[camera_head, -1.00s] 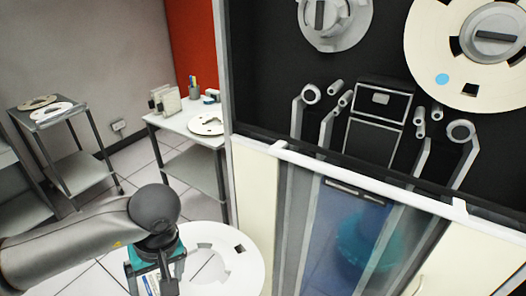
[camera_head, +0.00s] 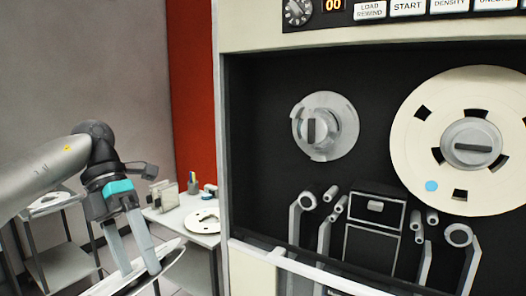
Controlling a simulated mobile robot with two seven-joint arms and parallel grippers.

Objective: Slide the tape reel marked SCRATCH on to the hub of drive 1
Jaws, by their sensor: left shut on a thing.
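My left gripper (camera_head: 139,271) is at the lower left, pointing down, shut on the rim of a white tape reel (camera_head: 173,263). The reel is tilted, seen nearly edge-on, and partly cut off by the bottom of the picture. No marking can be read on it. The tape drive (camera_head: 270,90) fills the right side. Its left hub (camera_head: 325,128) is grey and bare, well to the right of and above the held reel. A cream reel (camera_head: 410,150) with a blue dot sits on the right hub (camera_head: 472,147). My right gripper is not in view.
A white side table (camera_head: 168,222) stands behind the gripper with another reel (camera_head: 203,218), boxes and a pen cup (camera_head: 193,183). A rack (camera_head: 62,262) with a reel is at far left. Guide posts (camera_head: 307,201) jut out below the hubs. The drive's frame (camera_head: 222,150) stands between gripper and hub.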

